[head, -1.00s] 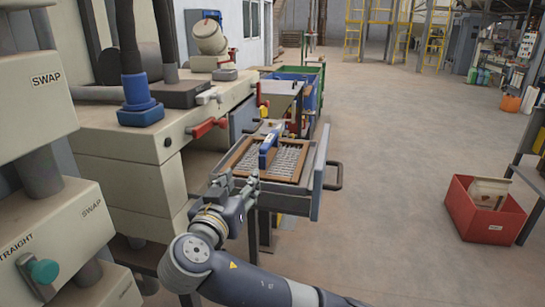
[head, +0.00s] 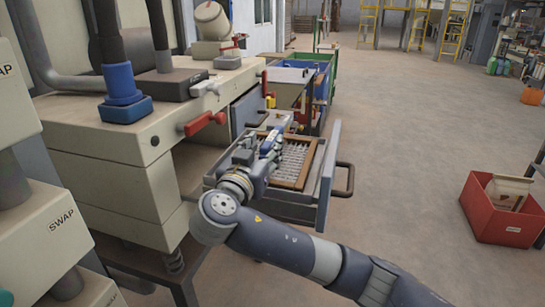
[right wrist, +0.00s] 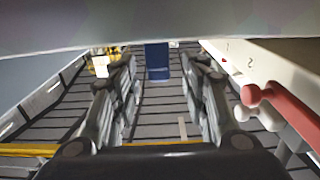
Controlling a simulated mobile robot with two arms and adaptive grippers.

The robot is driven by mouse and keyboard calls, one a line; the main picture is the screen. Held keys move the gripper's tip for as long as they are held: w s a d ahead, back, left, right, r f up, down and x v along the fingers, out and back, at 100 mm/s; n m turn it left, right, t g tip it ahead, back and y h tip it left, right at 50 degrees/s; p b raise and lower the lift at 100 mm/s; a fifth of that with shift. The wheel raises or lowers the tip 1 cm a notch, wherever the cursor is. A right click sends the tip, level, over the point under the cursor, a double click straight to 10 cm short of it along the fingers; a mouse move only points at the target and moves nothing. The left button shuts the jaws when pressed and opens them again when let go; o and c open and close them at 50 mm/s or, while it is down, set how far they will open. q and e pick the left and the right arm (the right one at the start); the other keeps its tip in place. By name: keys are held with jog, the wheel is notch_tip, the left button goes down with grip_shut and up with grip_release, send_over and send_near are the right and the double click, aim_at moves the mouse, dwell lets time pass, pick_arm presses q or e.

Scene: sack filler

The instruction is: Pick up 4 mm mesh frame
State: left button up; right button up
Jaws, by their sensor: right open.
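The mesh frame (head: 297,159) has a brown wooden border and pale wire mesh. It lies in the pulled-out grey drawer (head: 327,180) of the machine. A blue grip with a pale label (head: 270,143) stands up across its middle. My right gripper (head: 258,151) is low over the left part of the frame, right at the blue grip, and hides that part. In the right wrist view its two fingers (right wrist: 160,100) are spread, with a blue piece (right wrist: 157,62) showing beyond and between them. Contact cannot be told. My left gripper is out of view.
The cream machine (head: 120,180) with a red lever (head: 204,122) stands close on the left. The drawer's black handle (head: 345,180) juts out to the right. A red bin (head: 497,215) stands on the floor at the right. Open floor lies between drawer and bin.

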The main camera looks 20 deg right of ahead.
aim_at(269, 139)
jog(key=x, duration=0.3)
jog(key=shift+w+d+f, duration=0.25)
jog(key=shift+w, duration=0.05)
jog(key=shift+w+d, duration=0.2)
jog(key=shift+w, duration=0.15)
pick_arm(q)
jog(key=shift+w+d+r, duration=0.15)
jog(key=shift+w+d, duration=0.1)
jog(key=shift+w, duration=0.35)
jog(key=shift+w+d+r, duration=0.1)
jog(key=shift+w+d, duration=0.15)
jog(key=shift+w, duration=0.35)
pick_arm(e)
jog(key=shift+c, duration=0.3)
jog(key=shift+s, duration=0.1)
jog(key=c, duration=0.9)
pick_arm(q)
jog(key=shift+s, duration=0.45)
pick_arm(e)
grip_shut()
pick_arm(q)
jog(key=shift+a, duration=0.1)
